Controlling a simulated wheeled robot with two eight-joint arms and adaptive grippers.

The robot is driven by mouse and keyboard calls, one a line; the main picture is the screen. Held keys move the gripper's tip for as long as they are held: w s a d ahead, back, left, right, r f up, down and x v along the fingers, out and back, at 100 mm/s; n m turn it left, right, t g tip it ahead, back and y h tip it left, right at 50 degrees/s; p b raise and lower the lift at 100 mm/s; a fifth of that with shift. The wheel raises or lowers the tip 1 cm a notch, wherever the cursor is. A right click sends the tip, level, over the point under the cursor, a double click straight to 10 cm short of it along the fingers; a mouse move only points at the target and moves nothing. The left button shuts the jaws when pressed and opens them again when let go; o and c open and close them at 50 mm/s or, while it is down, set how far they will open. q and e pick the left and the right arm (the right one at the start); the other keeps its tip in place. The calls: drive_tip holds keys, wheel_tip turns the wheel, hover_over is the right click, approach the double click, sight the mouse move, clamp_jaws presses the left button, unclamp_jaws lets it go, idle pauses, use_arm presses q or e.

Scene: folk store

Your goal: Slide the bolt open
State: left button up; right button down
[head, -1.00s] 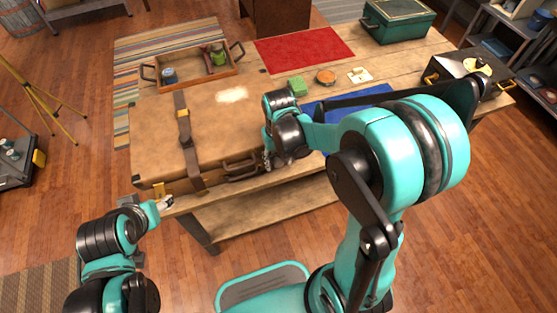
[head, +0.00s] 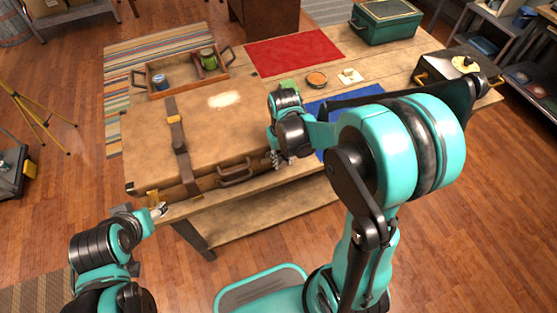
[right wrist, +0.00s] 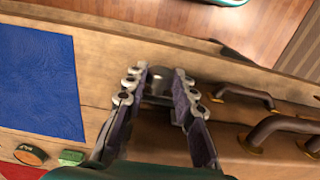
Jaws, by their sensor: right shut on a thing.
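A large tan case (head: 215,135) lies on the wooden workbench, with a strap (head: 178,145) and a dark handle (head: 236,174) on its front. My right gripper (head: 279,160) is at the case's front right corner. In the right wrist view my right gripper (right wrist: 158,88) is shut on a grey metal knob (right wrist: 158,78), which looks like the bolt's knob; the fingers stand on either side of it.
Two dark handles (right wrist: 252,95) stick out near the right fingers in the right wrist view. A blue mat (right wrist: 40,85), an orange-topped round tin (head: 317,79) and a green block (head: 288,86) lie beyond the gripper. A tray (head: 150,94) stands at the back left.

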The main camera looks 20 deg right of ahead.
drive_tip(key=c, duration=1.2)
unclamp_jaws()
drive_tip(key=shift+d, duration=0.25)
drive_tip(key=shift+a, duration=0.1)
wheel_tip(320, 180, up, 12)
drive_tip(key=t, duration=0.6)
approach(284, 160)
drive_tip(key=s+a+r, duration=0.3)
drive_tip(key=r, duration=0.2)
drive_tip(key=shift+s+a+f+t, duration=0.1)
drive_tip(key=shift+s+f+t, duration=0.3)
drive_tip(key=shift+s+t, duration=0.2)
